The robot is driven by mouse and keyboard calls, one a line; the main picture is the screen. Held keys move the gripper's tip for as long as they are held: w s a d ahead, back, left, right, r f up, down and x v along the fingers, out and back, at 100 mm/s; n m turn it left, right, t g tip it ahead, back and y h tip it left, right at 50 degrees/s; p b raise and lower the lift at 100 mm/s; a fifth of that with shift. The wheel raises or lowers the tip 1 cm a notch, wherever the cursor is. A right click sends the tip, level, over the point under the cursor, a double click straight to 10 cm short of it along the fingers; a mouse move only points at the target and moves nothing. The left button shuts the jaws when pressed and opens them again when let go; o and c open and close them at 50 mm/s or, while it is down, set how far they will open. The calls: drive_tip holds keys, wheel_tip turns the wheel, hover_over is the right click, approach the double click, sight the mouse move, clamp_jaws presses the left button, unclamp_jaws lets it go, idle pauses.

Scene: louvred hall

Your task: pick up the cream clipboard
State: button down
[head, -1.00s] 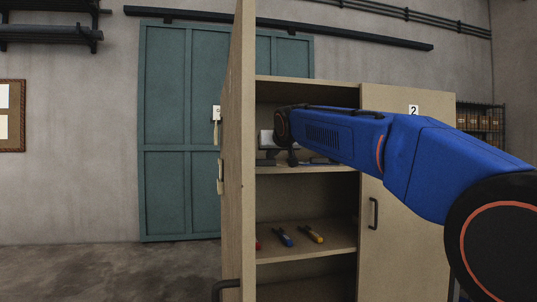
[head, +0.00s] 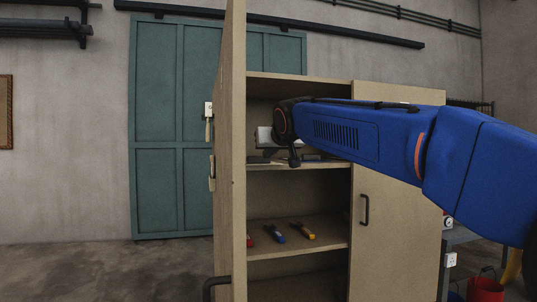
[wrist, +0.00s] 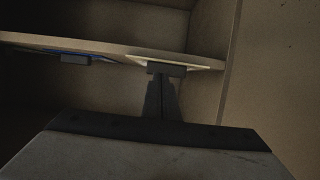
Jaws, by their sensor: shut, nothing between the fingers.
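The cream clipboard (wrist: 190,62) lies on a cabinet shelf, seen nearly edge-on in the wrist view. Its dark clip (wrist: 166,69) is at the shelf's front edge, facing me. My gripper (wrist: 161,82) is shut and empty, its fingertips right at or just below the clip in the picture. I cannot tell whether they touch it. In the head view my arm reaches into the open cabinet, and I cannot make out the clipboard clearly there.
A blue item (wrist: 48,50) with a dark clip lies left on the same shelf (wrist: 110,47). The open door (head: 230,160) stands left; the closed door (head: 395,235) is right. Several small tools, including a yellow-and-dark one (head: 302,231), lie on the lower shelf (head: 330,238). A red bucket (head: 485,290) stands right.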

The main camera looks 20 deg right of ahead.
drive_tip(key=shift+r, duration=0.1)
idle(0.7)
drive_tip(key=s+f+v, duration=0.1)
drive_tip(key=f+v, duration=0.1)
drive_tip(key=v, duration=0.9)
drive_tip(key=shift+s, duration=0.35)
drive_tip(key=shift+f, duration=0.1)
